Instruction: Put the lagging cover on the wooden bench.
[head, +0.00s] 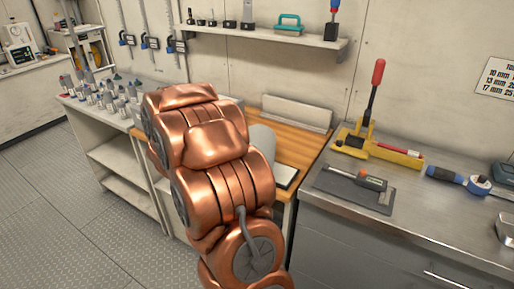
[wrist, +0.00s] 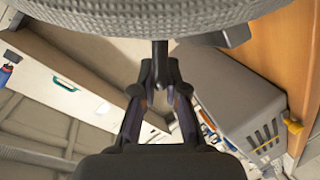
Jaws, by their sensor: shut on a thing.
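My gripper (wrist: 160,75) is shut on a dark stem (wrist: 160,52) that joins a grey, woven-looking curved body (wrist: 165,18), which appears to be the lagging cover. In the head view, my copper-coloured arm hides the gripper. A pale grey rounded shape (head: 263,138) beside the arm, over the wooden bench, looks like part of the cover. The wooden bench (head: 305,146) shows its brown top right of the arm, and a wooden surface also shows at the right of the wrist view (wrist: 284,24). I cannot tell whether the cover touches the bench.
A pale upright block (head: 297,112) stands at the bench's back. A flat pale item (head: 286,174) lies near its right edge. The metal counter (head: 345,228) holds several tools. Several small items crowd the left surface (head: 100,98). In the wrist view, a grey slotted box (wrist: 240,100) is near the wood.

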